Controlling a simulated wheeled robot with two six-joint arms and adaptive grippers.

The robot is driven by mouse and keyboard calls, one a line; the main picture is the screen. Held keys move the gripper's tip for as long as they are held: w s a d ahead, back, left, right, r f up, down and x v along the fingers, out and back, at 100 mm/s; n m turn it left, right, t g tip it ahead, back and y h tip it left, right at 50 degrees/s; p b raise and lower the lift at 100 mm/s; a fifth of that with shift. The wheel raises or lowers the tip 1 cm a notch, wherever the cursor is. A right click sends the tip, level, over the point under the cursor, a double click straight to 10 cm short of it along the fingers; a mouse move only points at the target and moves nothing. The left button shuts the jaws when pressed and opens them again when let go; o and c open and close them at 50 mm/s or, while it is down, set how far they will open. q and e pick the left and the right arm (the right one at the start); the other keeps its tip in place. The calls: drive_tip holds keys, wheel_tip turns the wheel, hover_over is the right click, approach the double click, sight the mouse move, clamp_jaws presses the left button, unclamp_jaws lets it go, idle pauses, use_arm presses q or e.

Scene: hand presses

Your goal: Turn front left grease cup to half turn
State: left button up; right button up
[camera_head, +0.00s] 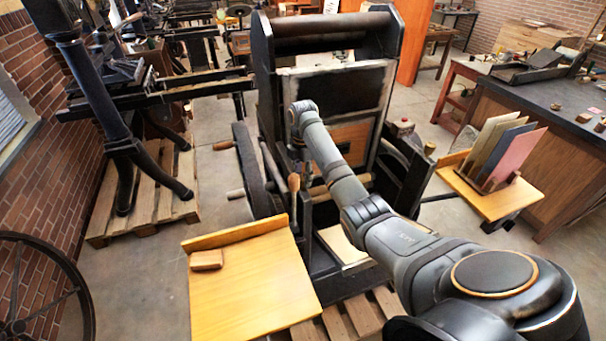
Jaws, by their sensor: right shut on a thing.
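The dark hand press (345,90) stands in the middle, with a large flywheel at its left side. My right arm reaches in from the lower right, and its gripper (301,168) points down at the front left of the press. The gripper is small and dark against the frame, and its fingers are hard to make out. It is shut on the front left grease cup, which the gripper and wrist hide, so its turn angle cannot be read. A small brass cup (430,147) shows on the right side of the press. My left gripper is not in view.
A wooden shelf (250,285) with a small block (206,260) juts out at the front left. A wooden handle (294,182) is close by my right gripper. A side table (490,200) holding upright boards stands at the right.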

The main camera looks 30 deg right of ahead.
drive_tip(key=m+p, duration=0.3)
drive_tip(key=p, duration=0.1)
drive_tip(key=shift+r+m, duration=0.35)
drive_tip(key=shift+m, duration=0.05)
drive_tip(key=shift+f+m+p, duration=0.1)
drive_tip(key=shift+m+p, duration=0.6)
drive_tip(key=shift+m, duration=0.2)
drive_tip(key=m, duration=0.2)
drive_tip(key=shift+f+m+p, duration=0.1)
drive_tip(key=shift+m+p, duration=0.2)
drive_tip(key=shift+m, duration=0.1)
drive_tip(key=m, duration=1)
drive_tip(key=shift+w+m, duration=0.1)
drive_tip(key=shift+m, duration=0.3)
drive_tip(key=m, duration=1)
drive_tip(key=shift+d, duration=0.1)
drive_tip(key=shift+m, duration=0.5)
